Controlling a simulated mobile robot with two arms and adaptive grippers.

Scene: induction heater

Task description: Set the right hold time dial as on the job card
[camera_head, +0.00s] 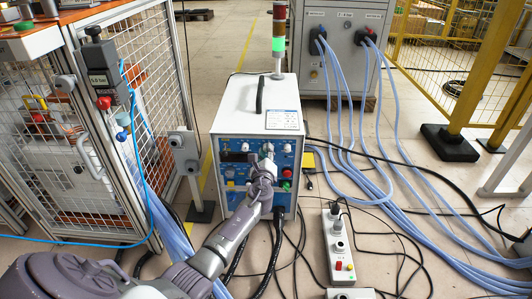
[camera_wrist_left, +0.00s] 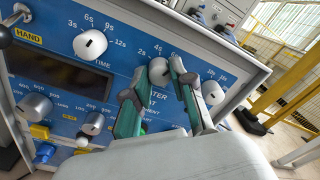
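The induction heater (camera_head: 258,110) is a white box with a blue front panel; the panel (camera_wrist_left: 65,58) shows close in the left wrist view. A round grey dial (camera_wrist_left: 159,70) there has a scale with 2s and 4s marks. My left gripper (camera_wrist_left: 157,82) has its green-padded fingers apart, one on each side of this dial; contact is unclear. Another grey dial (camera_wrist_left: 212,92) sits to the right, outside the fingers, with time marks above it. In the head view my left gripper (camera_head: 266,160) covers part of the panel. A printed white sheet (camera_head: 283,119) on the heater's top is unreadable. My right gripper is out of view.
More dials are a time dial (camera_wrist_left: 90,44) and two lower dials, one large (camera_wrist_left: 34,107) and one smaller (camera_wrist_left: 92,123). A signal tower (camera_head: 279,40) lit green stands behind the heater. A power strip (camera_head: 338,248) and cables lie on the floor; a mesh fence (camera_head: 80,205) stands left.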

